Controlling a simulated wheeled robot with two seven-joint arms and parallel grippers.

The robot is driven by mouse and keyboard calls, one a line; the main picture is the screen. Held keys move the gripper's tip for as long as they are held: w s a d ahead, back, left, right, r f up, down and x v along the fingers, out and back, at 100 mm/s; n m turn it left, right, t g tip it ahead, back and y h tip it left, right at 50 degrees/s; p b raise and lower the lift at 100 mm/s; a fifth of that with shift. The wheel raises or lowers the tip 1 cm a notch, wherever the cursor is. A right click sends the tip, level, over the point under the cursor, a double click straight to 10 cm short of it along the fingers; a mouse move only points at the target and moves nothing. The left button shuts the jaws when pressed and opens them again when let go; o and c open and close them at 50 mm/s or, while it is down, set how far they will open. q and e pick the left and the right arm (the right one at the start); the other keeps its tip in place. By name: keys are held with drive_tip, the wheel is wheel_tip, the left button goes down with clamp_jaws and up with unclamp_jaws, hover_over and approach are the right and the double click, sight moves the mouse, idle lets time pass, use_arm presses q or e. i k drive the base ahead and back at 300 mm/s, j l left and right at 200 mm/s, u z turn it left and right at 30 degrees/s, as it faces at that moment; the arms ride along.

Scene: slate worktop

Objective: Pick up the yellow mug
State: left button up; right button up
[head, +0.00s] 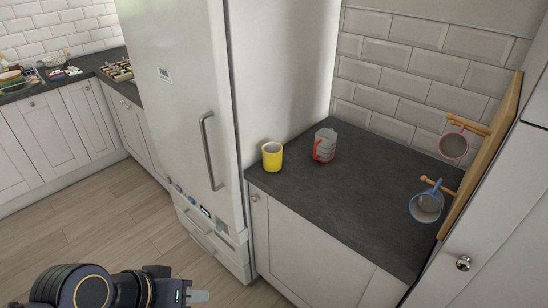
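The yellow mug (273,160) stands upright on the dark worktop (345,198), near its left corner beside the fridge. My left gripper (198,296) is at the bottom of the head view, low over the floor and well apart from the mug. Only a small part of its fingers shows, so I cannot tell whether it is open or shut. My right gripper is not in view.
A pale patterned mug with red trim (328,144) stands right of the yellow mug. Two mugs, one red-trimmed (453,147) and one blue-trimmed (427,207), hang on pegs of a wooden board (490,150). The tall fridge (185,90) borders the worktop's left side. The worktop's front is clear.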

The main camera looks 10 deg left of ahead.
sight(274, 155)
drive_tip(key=i+j, duration=0.1)
drive_tip(key=j, duration=0.25)
drive_tip(key=i+j, duration=0.1)
drive_tip(key=j, duration=0.25)
drive_tip(key=i+j+z, duration=0.1)
drive_tip(key=j+z, duration=0.3)
drive_tip(key=i+j+z, duration=0.1)
drive_tip(key=j+z, duration=0.15)
drive_tip(key=z, duration=0.15)
drive_tip(key=j+z, duration=0.4)
drive_tip(key=i+j+z, duration=0.3)
drive_tip(key=i, duration=0.1)
